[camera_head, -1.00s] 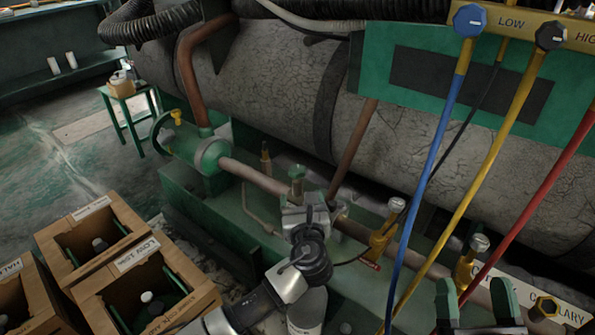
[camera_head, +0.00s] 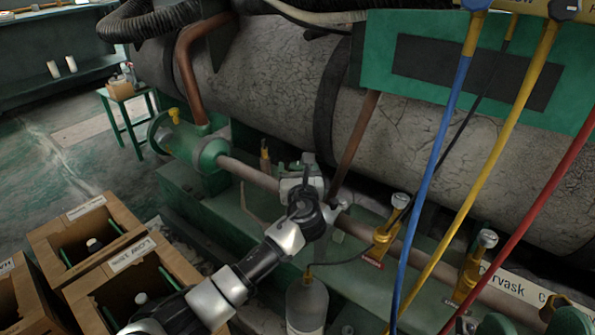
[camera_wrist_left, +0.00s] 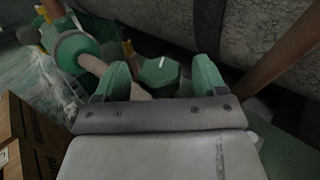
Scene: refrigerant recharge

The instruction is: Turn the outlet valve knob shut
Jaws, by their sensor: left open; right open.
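The outlet valve knob is a green, faceted knob (camera_wrist_left: 160,73) with a short white mark on top. In the left wrist view it shows between and just beyond the two green fingertips of my left gripper (camera_wrist_left: 160,82), with a gap on each side. In the head view my left gripper (camera_head: 303,174) is at the copper-brown pipe and hides most of the knob. It is open. I cannot tell whether the fingers are level with the knob. My right gripper (camera_head: 533,324) is open and empty at the bottom right edge of the head view.
A copper-brown pipe (camera_head: 248,172) runs along the green base. Yellow valves with silver caps (camera_head: 399,201) stand to the right. Blue (camera_head: 432,165), yellow (camera_head: 497,160) and red (camera_head: 542,200) hoses hang there. A grey cylinder (camera_head: 307,306) stands below my left arm. Cardboard boxes (camera_head: 104,218) are lower left.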

